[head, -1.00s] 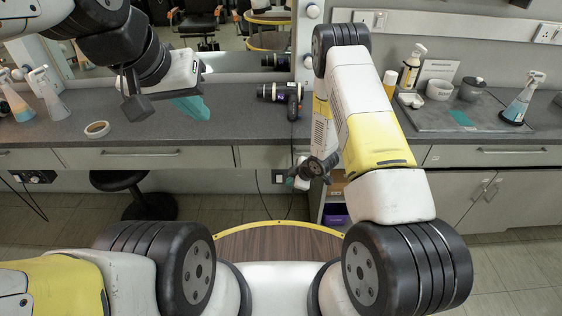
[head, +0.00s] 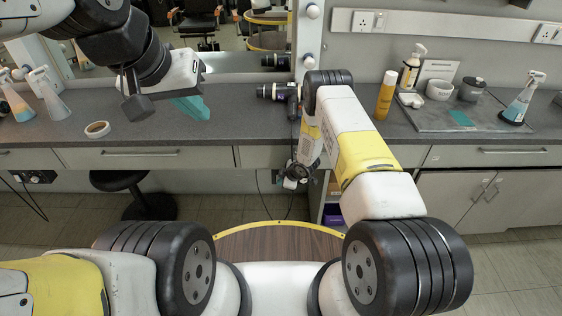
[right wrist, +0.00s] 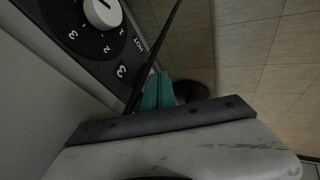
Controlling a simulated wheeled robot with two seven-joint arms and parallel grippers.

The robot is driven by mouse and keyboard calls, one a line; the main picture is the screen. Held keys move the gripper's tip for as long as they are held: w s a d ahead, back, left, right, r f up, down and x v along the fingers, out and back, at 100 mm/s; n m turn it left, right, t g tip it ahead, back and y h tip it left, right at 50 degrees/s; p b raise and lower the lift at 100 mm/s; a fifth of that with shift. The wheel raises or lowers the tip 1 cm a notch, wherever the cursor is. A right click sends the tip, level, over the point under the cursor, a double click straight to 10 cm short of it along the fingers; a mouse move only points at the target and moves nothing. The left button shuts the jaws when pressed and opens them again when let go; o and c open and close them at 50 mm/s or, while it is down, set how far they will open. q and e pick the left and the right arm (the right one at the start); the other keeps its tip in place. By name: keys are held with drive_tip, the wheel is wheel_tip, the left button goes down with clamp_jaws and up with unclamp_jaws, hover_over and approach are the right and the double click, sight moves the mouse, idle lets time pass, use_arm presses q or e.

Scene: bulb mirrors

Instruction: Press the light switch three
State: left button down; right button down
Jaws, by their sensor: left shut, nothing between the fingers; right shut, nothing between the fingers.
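A dark panel (right wrist: 85,35) in the right wrist view carries a white dial (right wrist: 102,12) with numbers and the word HOT. I cannot tell a separate light switch three there. My right gripper (right wrist: 158,92) is shut and empty, its teal fingertips just right of the panel; contact cannot be told. In the head view its fingers are hidden behind my right arm, below the counter edge. My left gripper (head: 193,107) is shut and empty above the left counter.
A counter (head: 230,125) runs along the wall with drawers below. White wall plates (head: 362,21) are above. A thin dark rod (right wrist: 155,55) passes near my right fingers.

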drive_tip(key=shift+w, duration=0.25)
drive_tip(key=shift+w+f, duration=0.1)
drive_tip(key=shift+f, duration=0.05)
idle(0.4)
drive_tip(key=shift+r, duration=0.85)
